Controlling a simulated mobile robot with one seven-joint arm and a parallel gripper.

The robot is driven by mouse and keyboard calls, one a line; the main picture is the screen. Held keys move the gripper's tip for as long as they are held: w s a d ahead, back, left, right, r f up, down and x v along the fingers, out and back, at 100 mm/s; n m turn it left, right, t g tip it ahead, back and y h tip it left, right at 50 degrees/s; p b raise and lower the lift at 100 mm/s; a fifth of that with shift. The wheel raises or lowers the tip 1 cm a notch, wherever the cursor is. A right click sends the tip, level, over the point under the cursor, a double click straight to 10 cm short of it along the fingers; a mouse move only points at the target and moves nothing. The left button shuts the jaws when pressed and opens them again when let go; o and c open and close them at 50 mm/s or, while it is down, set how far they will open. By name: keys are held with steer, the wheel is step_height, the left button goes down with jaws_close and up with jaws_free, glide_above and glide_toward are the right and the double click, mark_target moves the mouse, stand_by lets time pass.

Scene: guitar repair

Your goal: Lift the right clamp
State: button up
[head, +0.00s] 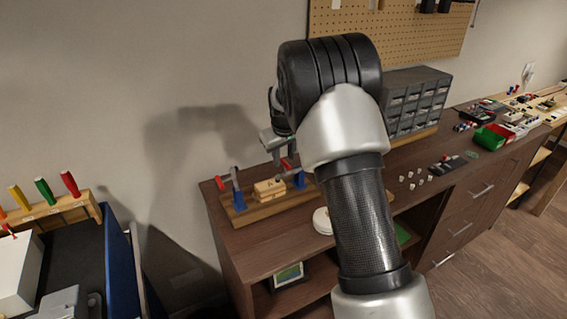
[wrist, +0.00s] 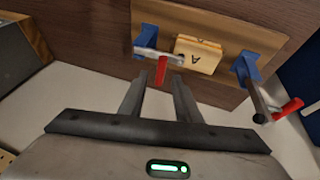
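The right clamp, with a blue body (wrist: 147,36), a metal bar and a red handle (wrist: 161,70), stands on a wooden board (wrist: 225,22). In the head view the right clamp (head: 299,180) is partly hidden by my arm. My gripper (wrist: 160,79) is open, its two fingers apart. In the wrist view the red handle shows in the gap between the fingertips; I see no grip on it. My gripper (head: 283,160) is just above the clamp in the head view. The left clamp (head: 237,190) stands at the board's other end, also in the wrist view (wrist: 249,72).
A light wooden block (wrist: 198,55) marked "A" sits between the clamps. The board is on a dark brown workbench (head: 265,235). A white round object (head: 322,221) and small white pieces lie to the right. A grey drawer cabinet (head: 415,100) stands behind my arm.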

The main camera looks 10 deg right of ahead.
mark_target(284, 161)
steer(key=shift+x, duration=2.15)
steer(key=shift+c, duration=0.3)
jaws_close()
